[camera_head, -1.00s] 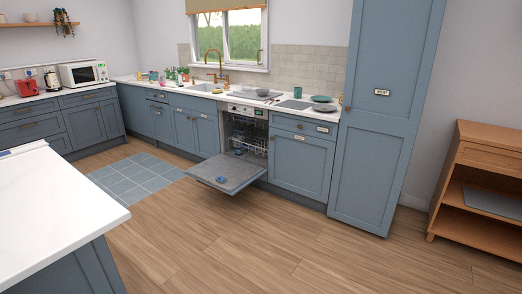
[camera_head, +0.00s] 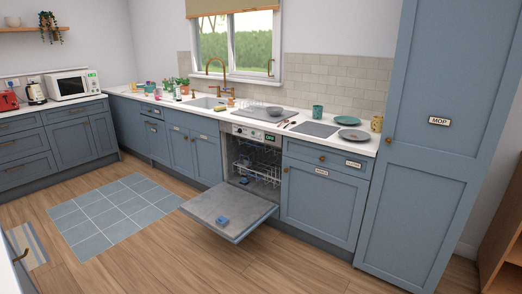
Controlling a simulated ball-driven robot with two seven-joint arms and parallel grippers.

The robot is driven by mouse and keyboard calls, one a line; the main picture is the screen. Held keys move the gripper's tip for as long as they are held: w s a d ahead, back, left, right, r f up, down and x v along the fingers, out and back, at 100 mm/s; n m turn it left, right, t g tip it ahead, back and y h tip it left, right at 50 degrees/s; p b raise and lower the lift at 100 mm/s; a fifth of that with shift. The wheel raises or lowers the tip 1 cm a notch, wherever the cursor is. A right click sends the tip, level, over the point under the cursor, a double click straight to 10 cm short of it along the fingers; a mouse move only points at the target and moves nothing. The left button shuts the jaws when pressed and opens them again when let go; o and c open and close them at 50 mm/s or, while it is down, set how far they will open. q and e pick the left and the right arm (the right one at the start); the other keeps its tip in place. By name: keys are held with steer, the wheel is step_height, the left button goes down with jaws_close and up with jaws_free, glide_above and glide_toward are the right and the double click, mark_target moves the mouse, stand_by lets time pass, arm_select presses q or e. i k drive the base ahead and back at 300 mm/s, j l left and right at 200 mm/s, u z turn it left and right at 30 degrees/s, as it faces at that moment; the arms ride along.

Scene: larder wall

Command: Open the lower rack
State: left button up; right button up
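The dishwasher (camera_head: 257,134) stands built in under the counter, in the middle of the view. Its door (camera_head: 226,209) is folded down, flat and low above the floor, with a small blue item (camera_head: 222,221) on its inner face. The lower rack (camera_head: 262,172) is a wire basket that shows inside the dark tub, behind the door; I see it as pushed in. Blue parts show near the racks, too small to make out. Neither of my grippers is in view.
The wooden floor (camera_head: 180,262) in front of the door is clear. A blue tiled mat (camera_head: 115,212) lies to the left. A tall cupboard labelled MOP (camera_head: 425,160) stands at right, a wooden shelf unit (camera_head: 503,235) at the right edge. Plates (camera_head: 353,135) lie on the counter.

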mark_target(270, 168)
steer(key=i+j, duration=0.1)
steer(key=i, duration=1.1)
steer(key=i+j, duration=0.1)
steer(key=i, duration=1.1)
steer(key=i+j, duration=0.15)
steer(key=i, duration=1.05)
